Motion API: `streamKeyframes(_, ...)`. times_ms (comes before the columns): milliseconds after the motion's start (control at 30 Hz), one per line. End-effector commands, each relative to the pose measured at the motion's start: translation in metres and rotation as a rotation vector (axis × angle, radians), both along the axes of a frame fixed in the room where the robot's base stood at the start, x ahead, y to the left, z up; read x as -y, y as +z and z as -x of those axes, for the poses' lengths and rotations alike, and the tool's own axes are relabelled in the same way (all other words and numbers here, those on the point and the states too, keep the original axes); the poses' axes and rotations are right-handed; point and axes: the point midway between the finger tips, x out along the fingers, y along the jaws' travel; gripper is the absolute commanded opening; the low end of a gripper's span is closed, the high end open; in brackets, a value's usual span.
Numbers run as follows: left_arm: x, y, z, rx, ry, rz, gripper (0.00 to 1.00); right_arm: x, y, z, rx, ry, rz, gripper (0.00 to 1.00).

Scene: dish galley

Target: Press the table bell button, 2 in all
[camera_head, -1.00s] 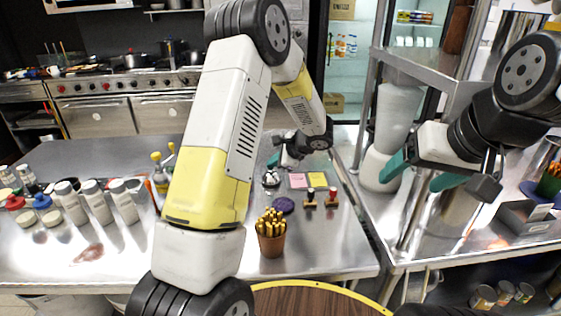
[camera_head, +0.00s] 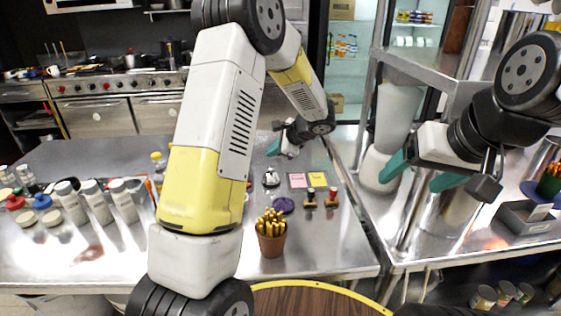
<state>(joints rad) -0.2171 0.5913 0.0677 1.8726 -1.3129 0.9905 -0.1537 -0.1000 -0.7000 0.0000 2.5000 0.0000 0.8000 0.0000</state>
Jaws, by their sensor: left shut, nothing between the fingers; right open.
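A small silver table bell (camera_head: 271,178) stands on the steel counter, just right of my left arm's large white and yellow link. My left gripper (camera_head: 274,148) has teal fingertips and shows small, above the bell in the picture and apart from it. Its fingers are shut with nothing between them. My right gripper (camera_head: 420,182) is open and empty, with its two teal fingers spread, in front of the right-hand steel shelf and far from the bell.
Near the bell are pink (camera_head: 297,180) and yellow (camera_head: 317,179) note pads, a dark purple round item (camera_head: 284,205), two stamps (camera_head: 321,200) and a pencil cup (camera_head: 272,243). Several shakers (camera_head: 96,203) stand at left. The counter's front right is clear.

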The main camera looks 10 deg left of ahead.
Motion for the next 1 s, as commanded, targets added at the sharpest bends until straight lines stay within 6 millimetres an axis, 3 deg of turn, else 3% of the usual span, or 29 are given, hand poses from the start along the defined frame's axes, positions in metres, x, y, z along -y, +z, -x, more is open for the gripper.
streamKeyframes(300,0.000,0.024,0.000,0.001,0.000,0.001,0.00,0.000,0.000,0.000,0.000,0.000,0.000,0.78)
streamKeyframes(1000,0.000,0.023,0.000,0.000,-0.001,0.001,0.00,0.000,0.000,0.000,0.000,0.000,0.000,0.78)
